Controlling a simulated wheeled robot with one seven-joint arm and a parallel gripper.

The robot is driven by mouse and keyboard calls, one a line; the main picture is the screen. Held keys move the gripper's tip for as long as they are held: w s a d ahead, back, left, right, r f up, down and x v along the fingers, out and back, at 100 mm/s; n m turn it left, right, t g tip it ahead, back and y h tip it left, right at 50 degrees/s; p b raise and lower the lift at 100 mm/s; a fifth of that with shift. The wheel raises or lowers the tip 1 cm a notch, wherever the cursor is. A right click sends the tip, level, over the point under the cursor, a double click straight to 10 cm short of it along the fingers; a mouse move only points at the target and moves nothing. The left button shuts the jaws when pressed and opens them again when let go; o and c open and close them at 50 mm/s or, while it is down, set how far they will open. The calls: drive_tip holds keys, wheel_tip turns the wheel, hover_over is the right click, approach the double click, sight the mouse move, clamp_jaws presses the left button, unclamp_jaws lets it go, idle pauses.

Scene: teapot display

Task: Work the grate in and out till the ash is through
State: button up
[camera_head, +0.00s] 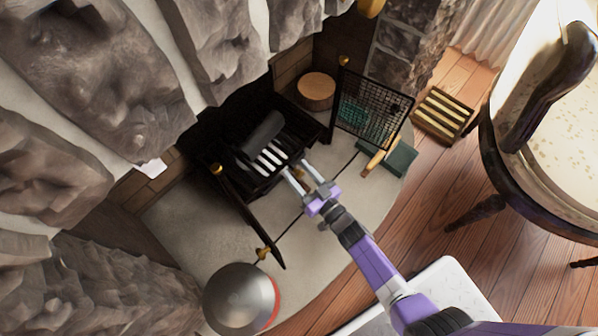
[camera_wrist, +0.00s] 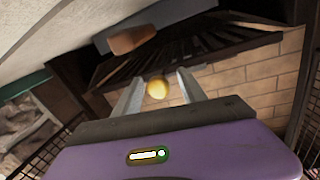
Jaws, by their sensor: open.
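The black slatted grate (camera_head: 268,158) sits inside the dark fireplace opening, with pale gaps showing between its bars. A dark grey log-like piece (camera_head: 263,131) lies on it. In the wrist view the grate (camera_wrist: 190,52) is seen from the front, with the log's brown end (camera_wrist: 132,39) on top. A round brass knob (camera_wrist: 157,89) shows between my fingers in the wrist view, in front of a brick wall. My gripper (camera_head: 299,171) is open just in front of the grate; its fingers (camera_wrist: 160,76) flank the knob in view. I cannot tell whether they touch it. No ash can be made out.
An open mesh screen door (camera_head: 372,108) stands right of my gripper, and another (camera_head: 240,210) stands to its left. A metal dome (camera_head: 240,298) is at the front left. A green box (camera_head: 392,160), slatted crate (camera_head: 443,113) and chair (camera_head: 540,120) lie right.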

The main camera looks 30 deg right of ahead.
drive_tip(key=shift+s, duration=0.1)
drive_tip(key=shift+s+d+p, duration=0.2)
drive_tip(key=shift+s+p, duration=0.25)
drive_tip(key=shift+s, duration=0.8)
drive_tip(key=shift+s+d+p, duration=0.15)
drive_tip(key=shift+s+p, duration=0.3)
drive_tip(key=shift+s, duration=0.85)
drive_tip(key=shift+s+d+p, duration=0.2)
drive_tip(key=shift+s+p, duration=0.25)
drive_tip(key=shift+s, duration=0.8)
